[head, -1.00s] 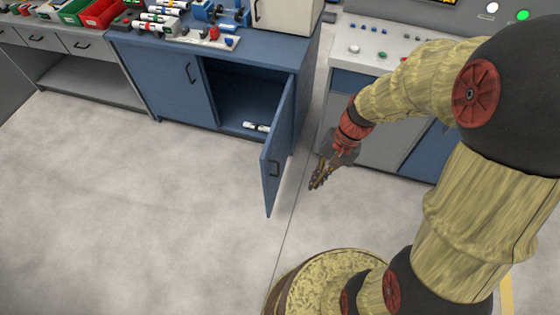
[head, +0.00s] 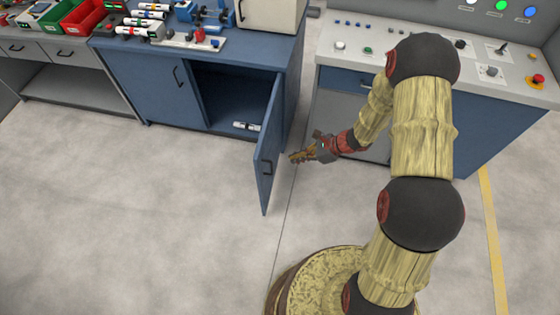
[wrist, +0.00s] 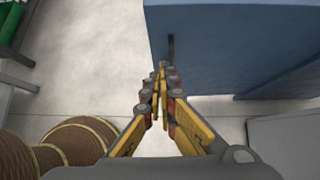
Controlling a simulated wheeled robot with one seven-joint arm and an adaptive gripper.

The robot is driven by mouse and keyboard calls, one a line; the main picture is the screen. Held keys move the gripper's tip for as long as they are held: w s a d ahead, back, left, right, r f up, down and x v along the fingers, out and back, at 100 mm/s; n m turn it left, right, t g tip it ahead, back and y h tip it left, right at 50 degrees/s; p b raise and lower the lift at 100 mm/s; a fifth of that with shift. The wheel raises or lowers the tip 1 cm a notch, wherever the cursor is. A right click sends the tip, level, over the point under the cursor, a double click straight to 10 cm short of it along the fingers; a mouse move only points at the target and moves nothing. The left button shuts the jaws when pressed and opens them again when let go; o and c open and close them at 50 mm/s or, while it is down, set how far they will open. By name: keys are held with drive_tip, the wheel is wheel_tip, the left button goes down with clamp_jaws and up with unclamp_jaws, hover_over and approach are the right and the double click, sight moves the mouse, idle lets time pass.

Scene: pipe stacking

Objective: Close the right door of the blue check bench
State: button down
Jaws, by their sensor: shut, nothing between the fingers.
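The blue check bench (head: 150,80) stands at the upper left in the head view. Its right door (head: 271,135) stands wide open, jutting out from the bench front toward me, with a dark handle (head: 267,168) near its free edge. The left door is shut. My gripper (head: 292,157) is shut and empty, just right of the open door, tips pointing left at its handle-side face. In the wrist view the fingertips (wrist: 160,68) appear just below the handle (wrist: 170,47) on the blue door panel (wrist: 230,45). I cannot tell whether they touch it.
A small white cylinder (head: 246,126) lies inside the open compartment. A grey and blue control console (head: 350,60) stands to the right, behind my arm, with a narrow gap between it and the bench. The floor (head: 130,210) in front of the bench is clear.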

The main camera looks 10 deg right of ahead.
sight(260, 166)
drive_tip(key=b+x, duration=0.1)
drive_tip(key=x, duration=0.3)
drive_tip(key=a+r+b+x, duration=0.1)
drive_tip(key=x, duration=0.2)
drive_tip(key=b+x, duration=0.1)
drive_tip(key=x, duration=0.3)
drive_tip(key=shift+w+a, duration=0.25)
drive_tip(key=shift+a, duration=0.25)
drive_tip(key=shift+w+a+b, duration=0.2)
drive_tip(key=shift+a+b, duration=0.1)
drive_tip(key=shift+a, duration=0.15)
drive_tip(key=shift+a, duration=0.1)
